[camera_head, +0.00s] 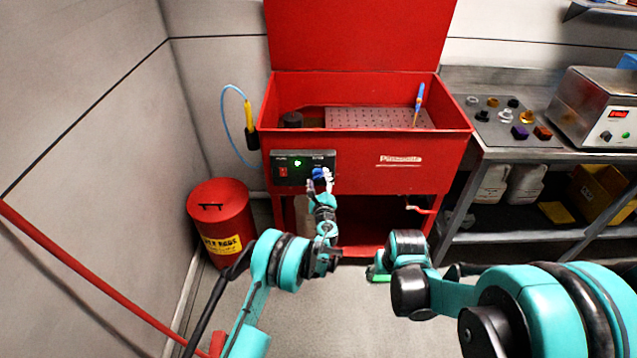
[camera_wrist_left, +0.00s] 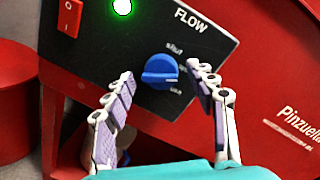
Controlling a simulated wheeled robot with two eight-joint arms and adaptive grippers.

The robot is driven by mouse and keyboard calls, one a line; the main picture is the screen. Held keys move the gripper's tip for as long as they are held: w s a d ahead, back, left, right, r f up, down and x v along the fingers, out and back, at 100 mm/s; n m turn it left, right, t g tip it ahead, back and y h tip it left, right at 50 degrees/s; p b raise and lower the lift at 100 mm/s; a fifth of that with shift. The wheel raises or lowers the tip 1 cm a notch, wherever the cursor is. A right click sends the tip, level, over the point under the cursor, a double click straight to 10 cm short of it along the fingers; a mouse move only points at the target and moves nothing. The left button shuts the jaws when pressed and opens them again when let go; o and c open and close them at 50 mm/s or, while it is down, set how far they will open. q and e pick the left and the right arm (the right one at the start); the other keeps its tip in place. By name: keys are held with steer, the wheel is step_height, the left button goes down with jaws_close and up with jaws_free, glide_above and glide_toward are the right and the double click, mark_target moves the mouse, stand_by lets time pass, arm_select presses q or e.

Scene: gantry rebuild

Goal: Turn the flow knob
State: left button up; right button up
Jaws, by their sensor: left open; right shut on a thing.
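The blue flow knob (camera_wrist_left: 160,71) sits on a black panel (camera_wrist_left: 110,45) under the word FLOW; its raised bar lies roughly level. A mark like "shut" is above it and one like "use" below. In the head view the knob (camera_head: 319,174) is at the panel's right end, partly covered by fingers. My left gripper (camera_head: 320,185) is open in front of it. In the left wrist view its fingers (camera_wrist_left: 166,100) stand on either side of the knob, with visible gaps. My right arm is bent at lower right; its gripper fingers cannot be made out.
The panel has a red switch (camera_head: 283,173) and a lit green light (camera_head: 297,162). It is on a red parts washer (camera_head: 400,180) with its lid up. A red bin (camera_head: 218,222) stands left, a metal bench (camera_head: 500,152) right. Grey floor is open in front.

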arm_select(q)
steer(key=shift+w, duration=0.1)
steer(key=c, duration=1.1)
steer(key=shift+r+n, duration=0.1)
steer(key=shift+n, duration=0.3)
steer(key=n, duration=0.5)
steer(key=shift+g, duration=0.3)
steer(key=n+h, duration=0.1)
steer(key=n, duration=0.4)
steer(key=shift+n, duration=0.4)
steer(key=o, duration=1.1)
